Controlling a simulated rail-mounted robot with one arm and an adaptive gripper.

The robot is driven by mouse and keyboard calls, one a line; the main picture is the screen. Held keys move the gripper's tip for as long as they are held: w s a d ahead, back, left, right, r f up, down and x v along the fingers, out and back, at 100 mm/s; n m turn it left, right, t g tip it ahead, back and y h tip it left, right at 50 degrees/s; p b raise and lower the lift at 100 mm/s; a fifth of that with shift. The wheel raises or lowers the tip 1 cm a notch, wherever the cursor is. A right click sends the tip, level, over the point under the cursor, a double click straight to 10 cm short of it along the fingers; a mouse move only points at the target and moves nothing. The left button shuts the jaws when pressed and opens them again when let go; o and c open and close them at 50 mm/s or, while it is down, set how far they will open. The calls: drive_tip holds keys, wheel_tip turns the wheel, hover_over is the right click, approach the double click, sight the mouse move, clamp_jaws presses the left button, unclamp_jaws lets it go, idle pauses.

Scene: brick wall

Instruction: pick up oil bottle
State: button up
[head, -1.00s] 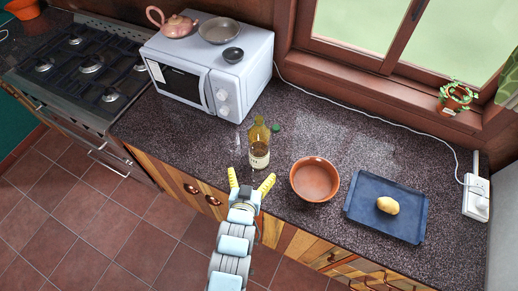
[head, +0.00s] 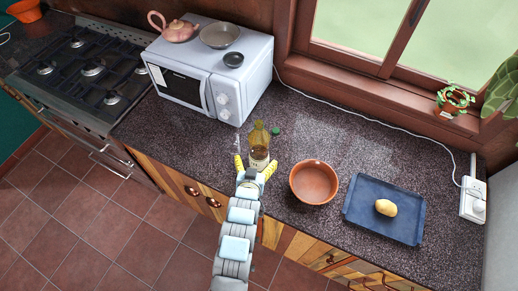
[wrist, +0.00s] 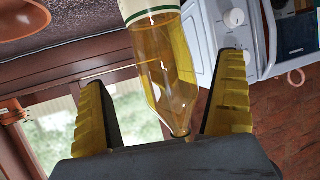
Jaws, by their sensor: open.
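The oil bottle (head: 259,143) stands upright on the dark counter, yellowish with a pale label low on its side. In the wrist view the bottle (wrist: 165,62) lies between the two yellow fingers, with visible gaps on both sides. My gripper (head: 255,167) is open at the near side of the bottle, its fingers spread to either side of the bottle's lower part. The gripper also shows in the wrist view (wrist: 165,90), where nothing is clamped.
A brown bowl (head: 314,182) stands close to the right of the bottle. A blue tray (head: 360,217) with a potato (head: 386,208) lies farther right. A green cap-like item (head: 276,132) is just behind the bottle. A white microwave (head: 228,96) stands behind left.

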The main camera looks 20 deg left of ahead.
sight(258, 154)
drive_tip(key=shift+p+x, duration=0.4)
drive_tip(key=shift+x, duration=1.25)
drive_tip(key=shift+w, duration=0.15)
drive_tip(key=shift+f+p+x, duration=0.2)
drive_tip(key=shift+p+x, duration=0.75)
drive_tip(key=shift+x, duration=1.45)
drive_tip(key=c, duration=1.2)
